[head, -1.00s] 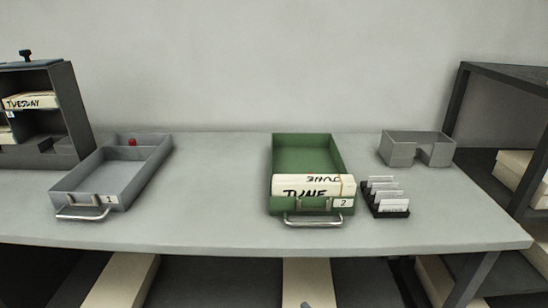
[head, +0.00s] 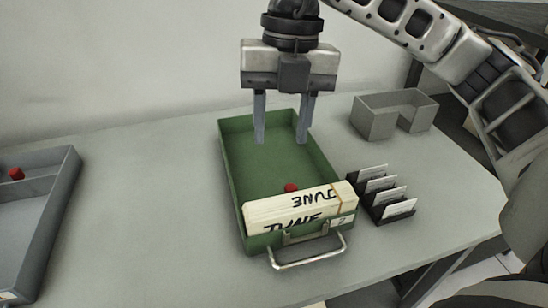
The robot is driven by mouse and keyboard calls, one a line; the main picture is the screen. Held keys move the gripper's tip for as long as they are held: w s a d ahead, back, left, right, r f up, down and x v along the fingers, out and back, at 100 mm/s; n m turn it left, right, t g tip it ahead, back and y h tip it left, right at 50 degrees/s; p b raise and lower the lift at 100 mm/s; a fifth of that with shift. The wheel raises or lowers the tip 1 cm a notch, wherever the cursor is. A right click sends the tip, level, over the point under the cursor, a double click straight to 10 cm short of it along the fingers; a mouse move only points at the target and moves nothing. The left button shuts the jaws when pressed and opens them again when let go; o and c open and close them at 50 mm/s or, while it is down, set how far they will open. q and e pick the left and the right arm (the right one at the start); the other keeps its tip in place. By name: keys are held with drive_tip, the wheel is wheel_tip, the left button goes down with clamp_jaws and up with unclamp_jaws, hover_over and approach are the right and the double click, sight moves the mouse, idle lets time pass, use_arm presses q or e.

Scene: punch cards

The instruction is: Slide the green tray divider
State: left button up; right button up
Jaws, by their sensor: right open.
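The green tray (head: 232,174) stands on the table with its wire handle toward me. A cream card stack marked JUNE (head: 262,212) lies across its front end. A small red knob (head: 291,187) shows just behind the stack. The divider itself is not clearly seen; the stack hides what is under the knob. My right gripper (head: 282,138) points down, open and empty, over the back part of the green tray, behind the knob and apart from it. My left gripper is not in view.
A black rack of white cards (head: 383,196) stands close to the right of the green tray. A grey open box (head: 375,120) is behind it. A grey tray (head: 50,215) with a red knob is at far left. The table between the trays is clear.

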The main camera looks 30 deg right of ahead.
drive_tip(key=w+d+r+m+h, duration=0.1)
drive_tip(key=w+d+r, duration=0.1)
drive_tip(key=d, duration=0.1)
drive_tip(key=b, duration=0.2)
hover_over(292, 186)
wheel_tip(292, 186, down, 6)
drive_tip(key=shift+t, duration=0.4)
wheel_tip(292, 186, down, 10)
drive_tip(key=shift+a+f+p, duration=0.1)
drive_tip(key=shift+p, duration=0.35)
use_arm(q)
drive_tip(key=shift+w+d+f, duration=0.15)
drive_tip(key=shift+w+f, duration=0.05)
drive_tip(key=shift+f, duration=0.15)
use_arm(e)
clamp_jaws()
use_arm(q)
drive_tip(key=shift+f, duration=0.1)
